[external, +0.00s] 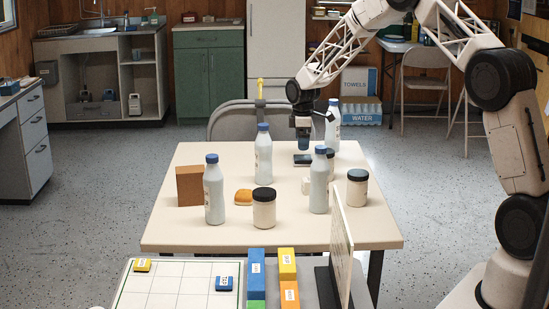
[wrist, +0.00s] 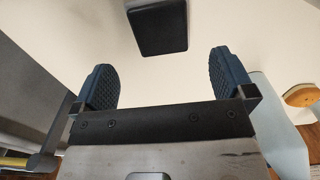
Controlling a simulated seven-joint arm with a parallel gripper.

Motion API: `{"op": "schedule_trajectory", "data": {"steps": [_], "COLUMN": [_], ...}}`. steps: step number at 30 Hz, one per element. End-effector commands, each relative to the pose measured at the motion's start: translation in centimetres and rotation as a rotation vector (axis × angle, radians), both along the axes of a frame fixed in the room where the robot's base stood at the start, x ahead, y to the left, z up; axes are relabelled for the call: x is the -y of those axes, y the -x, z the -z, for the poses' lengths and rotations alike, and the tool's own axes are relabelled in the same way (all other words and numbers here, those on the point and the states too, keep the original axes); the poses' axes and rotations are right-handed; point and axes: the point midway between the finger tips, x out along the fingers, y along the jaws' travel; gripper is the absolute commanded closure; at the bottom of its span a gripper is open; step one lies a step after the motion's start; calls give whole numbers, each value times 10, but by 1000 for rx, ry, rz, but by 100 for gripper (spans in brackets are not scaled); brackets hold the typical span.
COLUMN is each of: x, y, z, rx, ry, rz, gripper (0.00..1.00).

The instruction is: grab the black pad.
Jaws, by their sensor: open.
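The black pad (external: 303,159) is a small dark flat block lying on the table (external: 270,235) toward its far side. In the wrist view the pad (wrist: 158,27) shows as a black rounded rectangle at the top centre, beyond the fingertips and between their lines. My gripper (external: 303,140) points down just above the pad in the external view. In the wrist view my gripper (wrist: 167,80) has its two blue ridged fingers wide apart with nothing between them. It is apart from the pad.
Bottles with blue caps (external: 264,155) (external: 319,181) (external: 333,125) stand around the pad.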

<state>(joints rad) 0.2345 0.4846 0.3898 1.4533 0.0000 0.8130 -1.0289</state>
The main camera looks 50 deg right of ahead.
Motion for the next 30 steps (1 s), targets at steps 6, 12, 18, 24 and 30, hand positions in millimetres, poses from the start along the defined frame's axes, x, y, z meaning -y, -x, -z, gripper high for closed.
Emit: {"op": "schedule_trajectory", "data": {"steps": [6, 12, 18, 24, 30], "x": [0, 0, -1, -2, -2], "y": [0, 0, 0, 0, 0], "z": [13, 13, 17, 36, 58], "rx": [-1, -1, -2, -2, -2], "ry": [0, 0, -1, -1, -1], "rz": [0, 0, 0, 0, 0], "gripper": [0, 0, 0, 0, 0]}}
